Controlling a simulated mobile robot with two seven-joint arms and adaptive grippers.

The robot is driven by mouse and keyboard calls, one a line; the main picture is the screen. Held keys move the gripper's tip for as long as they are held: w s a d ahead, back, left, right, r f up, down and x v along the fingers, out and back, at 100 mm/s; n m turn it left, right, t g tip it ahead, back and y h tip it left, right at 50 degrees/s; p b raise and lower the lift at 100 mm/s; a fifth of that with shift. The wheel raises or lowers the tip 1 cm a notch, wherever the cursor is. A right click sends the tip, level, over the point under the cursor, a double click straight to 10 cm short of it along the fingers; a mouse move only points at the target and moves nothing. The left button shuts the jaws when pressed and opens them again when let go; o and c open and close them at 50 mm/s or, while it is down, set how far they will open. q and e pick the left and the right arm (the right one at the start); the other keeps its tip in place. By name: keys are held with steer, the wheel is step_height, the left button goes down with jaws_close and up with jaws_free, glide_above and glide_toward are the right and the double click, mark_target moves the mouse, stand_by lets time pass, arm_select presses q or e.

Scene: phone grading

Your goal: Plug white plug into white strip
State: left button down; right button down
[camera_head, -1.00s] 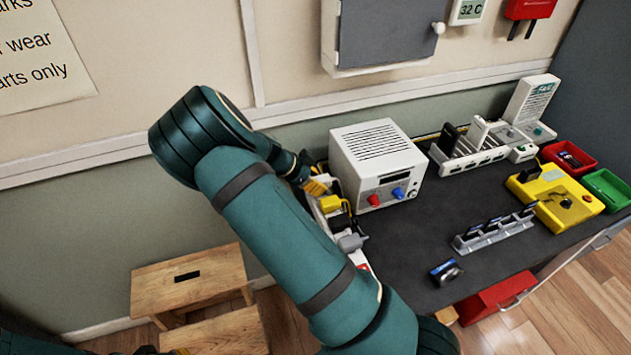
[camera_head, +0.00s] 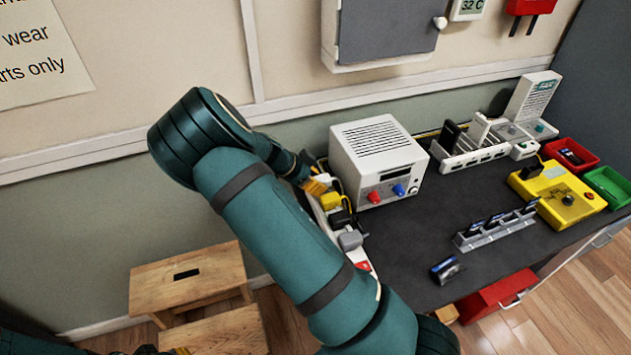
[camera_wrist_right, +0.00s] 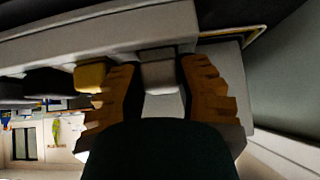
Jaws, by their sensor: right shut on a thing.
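The white strip (camera_head: 357,256) runs along the left end of the dark table, partly hidden by my right arm. In the wrist view the strip (camera_wrist_right: 100,35) crosses above the fingers. My right gripper (camera_head: 317,185) is at the far end of the strip. In the wrist view the right gripper (camera_wrist_right: 158,92) is shut on the white plug (camera_wrist_right: 160,74), whose front end meets the strip's face. I cannot tell how deep its pins sit. My left gripper (camera_head: 180,351) barely shows at the bottom edge; its jaws are unclear.
A yellow plug (camera_head: 331,201), a black plug (camera_head: 341,217) and a grey plug (camera_head: 350,240) sit along the strip close to my right gripper. A white power supply box (camera_head: 378,150) stands just right of them.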

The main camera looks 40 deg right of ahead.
steer(key=shift+f, duration=0.35)
steer(key=c, duration=0.6)
jaws_free()
steer(key=shift+c, duration=0.2)
steer(key=v, duration=1.2)
